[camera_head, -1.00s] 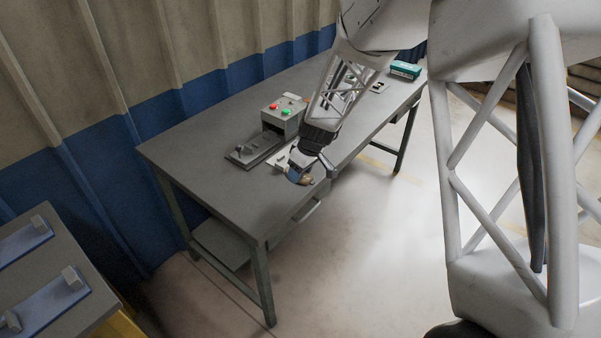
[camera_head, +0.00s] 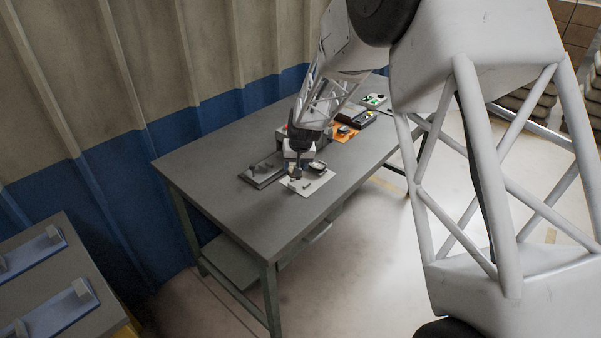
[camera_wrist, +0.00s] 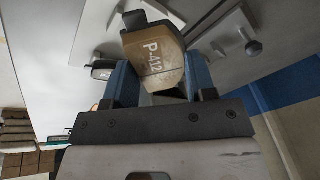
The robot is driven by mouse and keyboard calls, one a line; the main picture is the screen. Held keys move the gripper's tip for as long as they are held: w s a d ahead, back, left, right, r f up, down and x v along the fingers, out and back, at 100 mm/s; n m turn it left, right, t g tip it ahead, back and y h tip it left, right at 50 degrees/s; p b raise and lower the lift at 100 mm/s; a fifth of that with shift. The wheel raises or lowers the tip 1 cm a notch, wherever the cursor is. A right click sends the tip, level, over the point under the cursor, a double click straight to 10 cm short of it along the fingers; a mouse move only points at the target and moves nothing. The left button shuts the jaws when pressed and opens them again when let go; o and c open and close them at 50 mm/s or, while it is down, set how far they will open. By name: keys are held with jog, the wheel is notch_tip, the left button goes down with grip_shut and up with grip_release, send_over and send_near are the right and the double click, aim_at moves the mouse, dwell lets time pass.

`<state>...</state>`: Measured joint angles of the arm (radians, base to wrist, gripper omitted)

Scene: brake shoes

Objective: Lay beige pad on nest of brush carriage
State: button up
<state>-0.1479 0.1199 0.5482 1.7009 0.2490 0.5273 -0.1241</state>
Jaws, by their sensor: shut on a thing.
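The beige pad (camera_wrist: 155,62), marked P-412, is between the blue fingers of my gripper (camera_wrist: 158,85) in the wrist view. My gripper is shut on it. In the head view my gripper (camera_head: 296,176) points down over a white plate (camera_head: 318,185) on the table, and the pad cannot be made out clearly there. I cannot tell for sure which part is the brush carriage's nest. The gap between pad and plate is unclear.
A dark plate with a small block (camera_head: 262,171) lies left of the white plate. An orange mat (camera_head: 343,136) and a black case (camera_head: 357,115) are farther back. The table's near left (camera_head: 225,190) is clear.

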jog(key=w+a+m, duration=0.2)
jog(key=w, duration=0.1)
jog(key=w+a+r+m+h, duration=0.1)
jog(key=w+a+m, duration=0.1)
jog(key=w+m, duration=0.1)
jog(key=w+a+m+h, duration=0.1)
jog(key=w+a+m, duration=0.1)
jog(key=w, duration=0.3)
jog(key=shift+w+a+r+m+t, duration=0.1)
jog(key=shift+r+m+t, duration=0.3)
jog(key=shift+m, duration=0.1)
jog(key=shift+w+a+r+m, duration=0.1)
jog(key=shift+w+a+m, duration=0.4)
jog(key=shift+w+m, duration=0.25)
jog(key=shift+f, duration=3.1)
jog(key=shift+f, duration=0.4)
jog(key=o, duration=1.1)
jog(key=shift+o, duration=0.2)
